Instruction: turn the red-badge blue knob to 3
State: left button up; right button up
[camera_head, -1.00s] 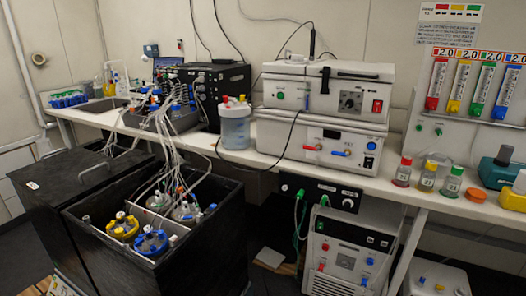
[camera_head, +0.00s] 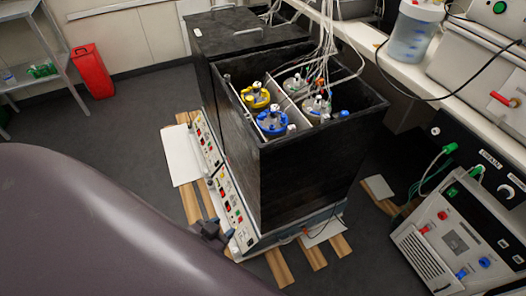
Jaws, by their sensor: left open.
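The black shaker cabinet (camera_head: 300,170) stands in the middle, with sloping white control panels low on its left side. The upper panel (camera_head: 207,140) and the lower panel (camera_head: 232,205) carry small coloured buttons and dark controls. I cannot make out a blue knob with a red badge on them, nor any knob numbers. My left gripper (camera_head: 213,236) is small and dark, beside the near end of the lower panel. It is open; I cannot tell whether it touches the panel. My left arm covers the lower left. My right gripper is not in view.
Yellow-topped (camera_head: 256,96) and blue-topped (camera_head: 272,122) vessels sit inside the open cabinet, with tubes rising from them. A chiller unit (camera_head: 460,240) with red and blue fittings stands at right. Wooden slats (camera_head: 279,268) lie under the cabinet. A red bin (camera_head: 91,71) stands at back left.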

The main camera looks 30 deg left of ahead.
aim_at(344, 113)
jog(key=i+l+u, duration=0.2)
jog(key=u, duration=0.25)
jog(key=i+l+u, duration=0.15)
jog(key=l+u, duration=0.3)
jog(key=i+l+u, duration=0.25)
jog(key=l+u, duration=0.2)
jog(key=l, duration=0.1)
